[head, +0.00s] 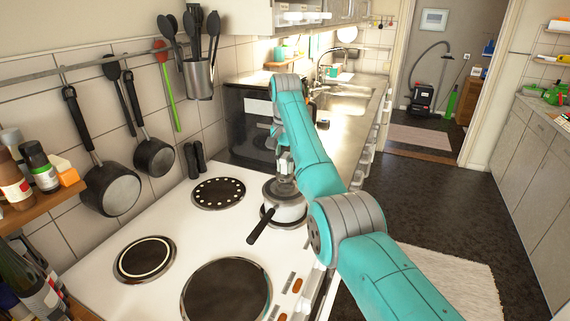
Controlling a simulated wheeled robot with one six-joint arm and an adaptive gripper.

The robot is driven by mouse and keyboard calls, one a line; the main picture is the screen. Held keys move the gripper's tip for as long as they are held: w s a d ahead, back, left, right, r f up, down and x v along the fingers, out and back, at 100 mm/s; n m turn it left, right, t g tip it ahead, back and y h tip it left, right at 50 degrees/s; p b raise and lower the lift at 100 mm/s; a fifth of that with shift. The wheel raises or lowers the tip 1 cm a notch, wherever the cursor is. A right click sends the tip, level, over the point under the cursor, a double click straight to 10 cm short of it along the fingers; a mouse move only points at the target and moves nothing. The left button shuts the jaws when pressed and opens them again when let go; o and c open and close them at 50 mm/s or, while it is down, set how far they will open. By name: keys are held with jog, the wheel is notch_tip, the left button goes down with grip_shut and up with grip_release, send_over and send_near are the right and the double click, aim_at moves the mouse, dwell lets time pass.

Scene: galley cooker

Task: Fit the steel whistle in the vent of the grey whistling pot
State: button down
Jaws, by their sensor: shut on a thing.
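The grey whistling pot (289,215) stands on a hob plate at the right rear of the white cooker, its black handle (262,227) pointing toward the lower left. My gripper (286,181) points down just above the top of the pot. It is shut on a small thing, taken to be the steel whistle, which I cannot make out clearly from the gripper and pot. The vent is hidden by the gripper. I cannot tell whether the whistle touches the pot.
The white cooker top (180,239) has bare plates, including a large one (226,291) in front. Dark shakers (195,160) stand at its back. Pans (110,188) hang on the wall at left. A black appliance (250,125) stands behind the pot.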

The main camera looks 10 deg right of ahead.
jog(key=shift+f, duration=1.05)
jog(key=shift+c, duration=1.9)
grip_release()
jog(key=shift+r, duration=4.95)
jog(key=shift+w+r, duration=0.1)
notch_tip(320, 180, up, 10)
jog(key=shift+a, duration=0.1)
